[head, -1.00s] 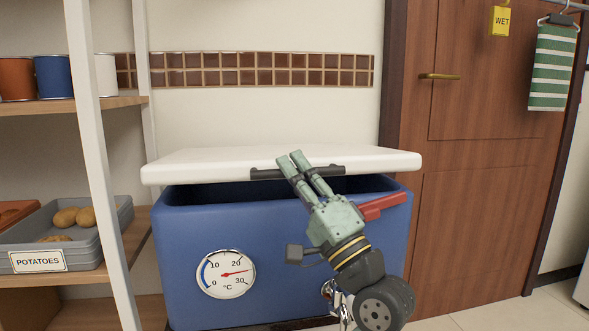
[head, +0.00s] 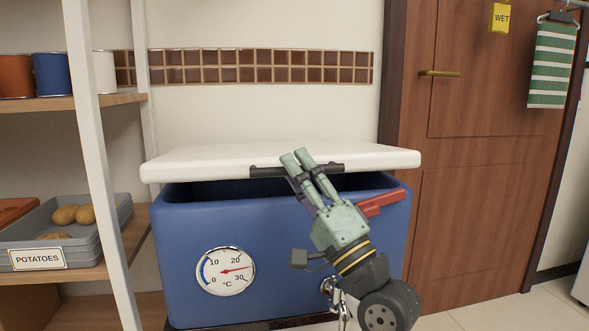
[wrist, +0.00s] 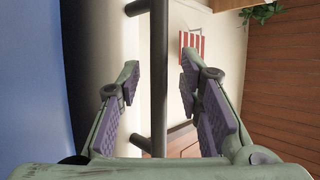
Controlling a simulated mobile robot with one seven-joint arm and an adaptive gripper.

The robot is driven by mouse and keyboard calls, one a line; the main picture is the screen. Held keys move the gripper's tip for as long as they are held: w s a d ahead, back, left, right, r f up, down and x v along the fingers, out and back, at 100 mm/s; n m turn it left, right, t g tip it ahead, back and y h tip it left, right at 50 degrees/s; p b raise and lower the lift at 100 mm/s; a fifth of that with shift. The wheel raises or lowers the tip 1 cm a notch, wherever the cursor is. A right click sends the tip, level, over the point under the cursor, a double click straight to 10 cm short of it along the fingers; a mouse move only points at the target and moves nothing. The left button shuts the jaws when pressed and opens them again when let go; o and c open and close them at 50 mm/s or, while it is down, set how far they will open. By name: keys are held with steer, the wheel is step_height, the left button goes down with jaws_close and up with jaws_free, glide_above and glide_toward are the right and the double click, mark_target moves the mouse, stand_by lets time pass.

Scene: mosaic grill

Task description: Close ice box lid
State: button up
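The ice box (head: 185,235) is a blue chest with a round dial on its front. Its white lid (head: 210,160) is partly open, with a dark gap below its front edge. A dark bar handle (head: 262,172) runs along the lid's front edge. My gripper (head: 296,157) is at this handle, its fingers overlapping it in the head view. In the wrist view my gripper (wrist: 160,78) has its fingers spread, with the handle bar (wrist: 158,60) running between them and apart from both. Part of the handle is hidden by the fingers in the head view.
A red bar (head: 383,202) is at the box's front right. A shelf (head: 110,262) with a grey potato tray (head: 112,228) and a white post (head: 95,150) stands close on the left. A brown wooden door (head: 470,220) is on the right. The wall above the lid is clear.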

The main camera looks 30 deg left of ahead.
steer(key=s+d, duration=0.2)
steer(key=d, duration=0.4)
steer(key=s+d+f, duration=0.1)
steer(key=s+d, duration=0.2)
steer(key=d, duration=0.3)
steer(key=shift+s, duration=0.25)
steer(key=shift+d, duration=0.1)
steer(key=shift+c, duration=0.4)
